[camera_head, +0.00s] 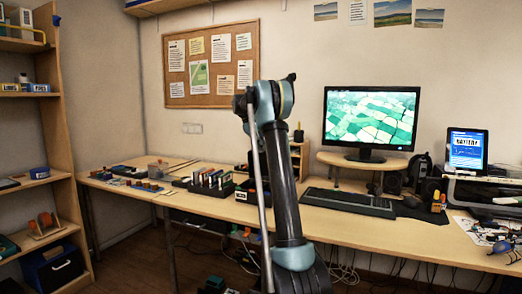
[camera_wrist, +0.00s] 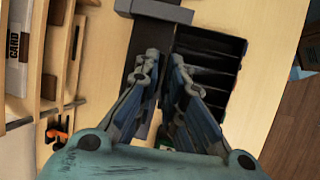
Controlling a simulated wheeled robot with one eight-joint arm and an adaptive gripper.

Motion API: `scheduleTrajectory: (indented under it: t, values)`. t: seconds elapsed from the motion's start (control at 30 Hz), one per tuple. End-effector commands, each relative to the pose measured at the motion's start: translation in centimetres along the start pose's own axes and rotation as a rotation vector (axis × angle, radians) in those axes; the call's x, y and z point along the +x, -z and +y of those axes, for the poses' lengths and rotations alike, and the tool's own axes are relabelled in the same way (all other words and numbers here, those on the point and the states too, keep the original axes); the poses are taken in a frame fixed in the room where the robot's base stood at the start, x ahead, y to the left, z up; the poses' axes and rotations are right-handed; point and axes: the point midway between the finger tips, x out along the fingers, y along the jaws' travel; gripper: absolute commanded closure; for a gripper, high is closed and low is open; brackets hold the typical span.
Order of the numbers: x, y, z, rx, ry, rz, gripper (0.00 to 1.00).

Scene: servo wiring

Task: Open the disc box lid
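My gripper (camera_wrist: 164,60) is in the wrist view, with its two blue-grey fingers a small gap apart and nothing clearly held between them. Just beyond and to the right of the fingertips is a black box with open slots (camera_wrist: 210,63). A dark grey block (camera_wrist: 155,11) lies at the top of the wrist view, and a dark surface runs below it behind the fingers. I cannot tell for sure which of these is the disc box or its lid. In the head view my arm hides my gripper and part of the desk behind it.
A wooden shelf unit (camera_wrist: 52,53) stands close on the left in the wrist view. On the desk in the head view are a black rack of upright items (camera_head: 211,183), a monitor (camera_head: 371,117), a keyboard (camera_head: 348,203) and a tablet (camera_head: 466,150). Bare desk shows in front of the keyboard.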

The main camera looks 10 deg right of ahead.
Motion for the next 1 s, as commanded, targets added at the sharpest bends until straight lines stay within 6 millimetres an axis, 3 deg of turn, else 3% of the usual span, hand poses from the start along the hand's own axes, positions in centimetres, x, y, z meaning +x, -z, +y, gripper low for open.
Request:
scheduleTrajectory:
  t: [0.47, 0.63, 1.0]
  values:
    - [-0.5, 0.0, -0.1, -0.002, 0.001, 0.0, 0.74]
    - [-2.6, 0.1, -0.1, -0.003, 0.001, 0.0, 0.74]
    - [-9.3, 0.1, 0.0, -0.002, 0.001, 0.0, 0.74]
